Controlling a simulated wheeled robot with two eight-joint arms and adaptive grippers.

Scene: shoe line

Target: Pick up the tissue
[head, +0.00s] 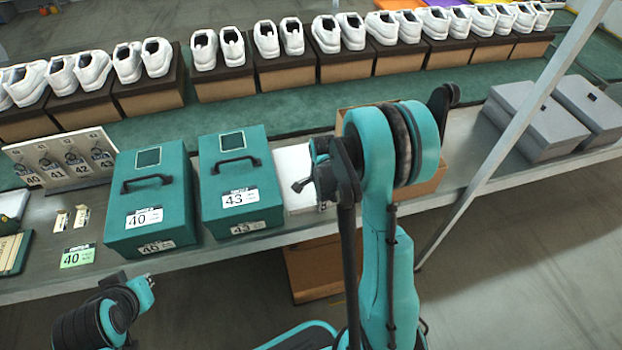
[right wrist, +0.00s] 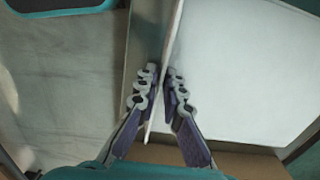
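The white tissue (right wrist: 215,65) fills the right of the right wrist view, with one thin sheet standing edge-on between the fingers of my right gripper (right wrist: 164,95). The fingers look closed on that sheet, one on each side. In the head view the tissue (head: 293,168) shows as a white patch right of the green box labelled 43. My right gripper (head: 312,180) is over that patch, mostly hidden by my own wrist. Part of my left arm's end (head: 140,290) shows at the lower left, and its fingers cannot be made out.
Green shoe boxes labelled 40 (head: 150,205) and 43 (head: 240,180) stand left of the tissue. Cardboard (head: 428,180) shows behind my right arm. Grey boxes (head: 535,115) stand at right, near a slanted metal post (head: 505,130). White shoes on boxes line the back.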

